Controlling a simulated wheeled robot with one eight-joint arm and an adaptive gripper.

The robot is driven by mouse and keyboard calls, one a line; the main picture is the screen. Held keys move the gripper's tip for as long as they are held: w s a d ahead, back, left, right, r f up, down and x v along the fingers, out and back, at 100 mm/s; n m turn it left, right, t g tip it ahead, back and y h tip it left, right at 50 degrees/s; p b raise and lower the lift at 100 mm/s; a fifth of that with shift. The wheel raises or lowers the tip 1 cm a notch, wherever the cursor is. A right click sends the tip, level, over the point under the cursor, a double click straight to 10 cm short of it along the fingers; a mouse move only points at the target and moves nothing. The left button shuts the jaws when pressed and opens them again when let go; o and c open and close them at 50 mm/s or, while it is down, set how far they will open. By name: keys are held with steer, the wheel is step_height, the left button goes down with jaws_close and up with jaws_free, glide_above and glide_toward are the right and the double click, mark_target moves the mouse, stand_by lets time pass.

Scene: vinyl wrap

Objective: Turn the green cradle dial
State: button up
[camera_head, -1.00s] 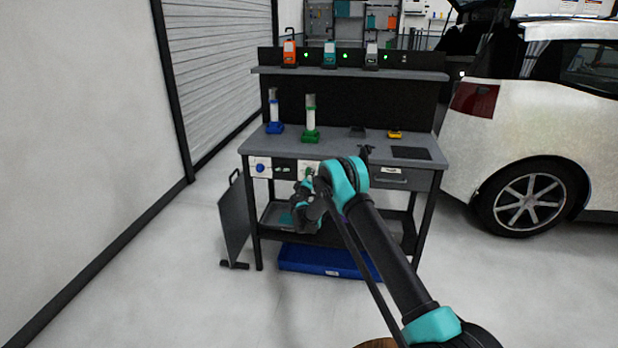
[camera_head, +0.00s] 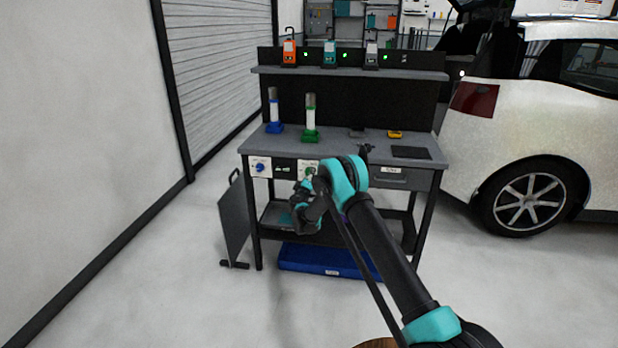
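The green dial (camera_head: 309,171) sits on a white panel on the front of the workbench, below the green cradle. My gripper (camera_head: 308,183) is at the bench front, at or just below the green dial, and my arm reaches in from the lower right. The fingertips are small and partly hidden by my wrist. I cannot tell whether they touch the dial or whether they are open.
A blue cradle (camera_head: 274,128) and its blue dial (camera_head: 260,168) are to the left. The workbench top (camera_head: 350,146) also carries a yellow item (camera_head: 394,134). A white car (camera_head: 540,110) stands right.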

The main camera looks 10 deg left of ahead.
steer(key=s, duration=1.1)
steer(key=shift+s+a, duration=0.15)
steer(key=shift+a, duration=0.05)
